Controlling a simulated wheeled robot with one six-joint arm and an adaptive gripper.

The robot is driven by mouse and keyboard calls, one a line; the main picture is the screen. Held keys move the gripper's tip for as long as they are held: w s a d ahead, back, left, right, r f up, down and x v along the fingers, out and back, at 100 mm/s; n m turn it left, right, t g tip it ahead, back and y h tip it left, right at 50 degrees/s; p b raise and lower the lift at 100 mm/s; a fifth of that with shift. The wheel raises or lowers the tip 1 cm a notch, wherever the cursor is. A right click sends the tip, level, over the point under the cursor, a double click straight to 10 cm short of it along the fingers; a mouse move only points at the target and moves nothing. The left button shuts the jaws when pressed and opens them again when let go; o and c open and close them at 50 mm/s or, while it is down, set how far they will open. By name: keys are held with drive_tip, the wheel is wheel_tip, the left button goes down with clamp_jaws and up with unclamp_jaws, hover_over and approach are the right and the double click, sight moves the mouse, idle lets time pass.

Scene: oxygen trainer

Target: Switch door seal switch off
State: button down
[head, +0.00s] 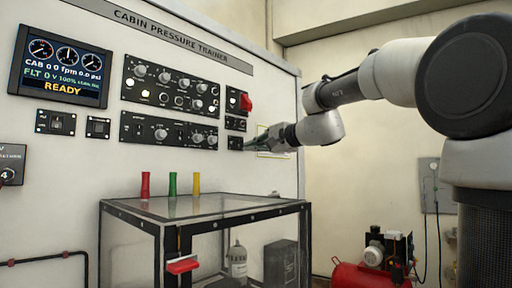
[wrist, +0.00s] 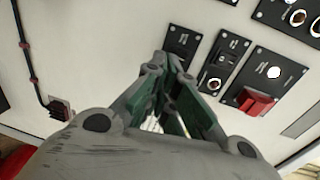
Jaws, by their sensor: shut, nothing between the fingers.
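The small black switch panel (head: 235,143) low on the right of the trainer's face sits just beyond my gripper's tips. Its label is too small to read, so I cannot tell for sure that it holds the door seal switch. In the wrist view a dark panel (wrist: 182,38) shows right behind the fingertips, which partly cover it. My gripper (head: 257,143) is shut and empty, pointing left at the wall; it also shows in the wrist view (wrist: 170,62). I cannot tell whether the tips touch the panel, nor which way its switch is set.
A panel with a red guard or handle (head: 245,102) is just above; its red part also shows in the wrist view (wrist: 255,101). Knob panels (head: 170,88) are to the left. A display (head: 60,67) reads READY. A glass-topped table (head: 250,206) with three coloured cylinders stands below.

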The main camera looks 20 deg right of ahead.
drive_tip(key=f+v, duration=0.2)
drive_tip(key=v, duration=0.8)
drive_tip(key=shift+s+d, duration=0.25)
drive_tip(key=shift+s, duration=0.05)
drive_tip(key=shift+f, duration=0.1)
drive_tip(key=s+d+f+n+g+h, duration=0.1)
drive_tip(key=d+f+g, duration=0.1)
drive_tip(key=f, duration=0.4)
drive_tip(key=s+d+f+n+g+h, duration=0.1)
drive_tip(key=s+d+f+n, duration=0.1)
drive_tip(key=f, duration=0.4)
drive_tip(key=s+d+f+n+g+h, duration=0.2)
drive_tip(key=s+f+n+g+h, duration=0.1)
drive_tip(key=s+f, duration=0.7)
drive_tip(key=s+d+f+n+g+h, duration=0.2)
drive_tip(key=s+f+n, duration=0.4)
drive_tip(key=s+f, duration=0.5)
drive_tip(key=shift+f+g+h, duration=0.6)
drive_tip(key=shift+f+g, duration=0.1)
drive_tip(key=shift+g, duration=0.4)
drive_tip(key=shift+s+d, duration=0.1)
